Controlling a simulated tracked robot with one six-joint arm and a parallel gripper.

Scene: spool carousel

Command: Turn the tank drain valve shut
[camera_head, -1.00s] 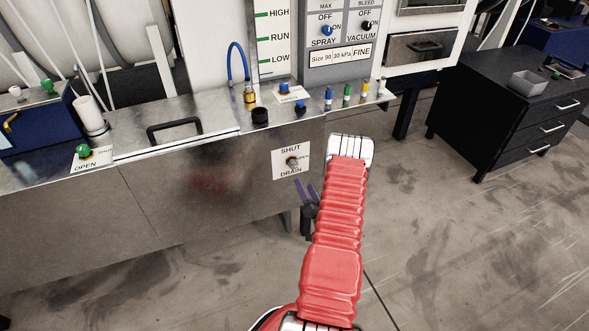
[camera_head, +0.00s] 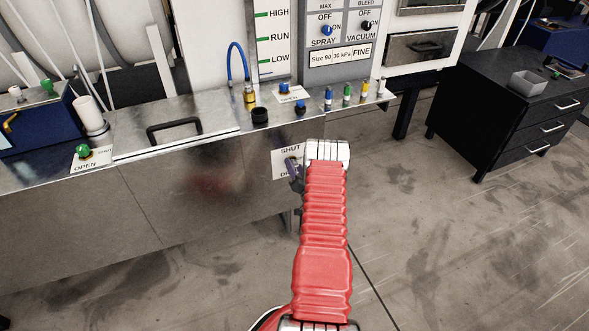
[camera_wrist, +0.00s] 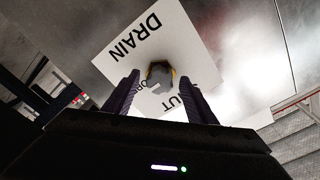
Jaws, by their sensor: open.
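The drain valve (camera_wrist: 160,74) is a small knob with a brass-coloured edge on a white plate (camera_wrist: 120,62) reading SHUT and DRAIN, fixed to the tank's metal front. In the wrist view the plate appears turned and my open gripper (camera_wrist: 160,92) has a dark purple finger on each side below the knob. The knob shows between the fingertips; I cannot tell whether they touch it. In the head view my gripper (camera_head: 296,174) is in front of the plate (camera_head: 281,165) and partly hides it. My red-sleeved arm covers the plate's right side.
A metal tank top (camera_head: 215,117) with a black handle (camera_head: 174,127) lies above the valve. A green knob (camera_head: 83,151) sits at the left, and black and blue knobs stand near the top edge. A black drawer cabinet (camera_head: 490,105) stands at the right. The floor is open.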

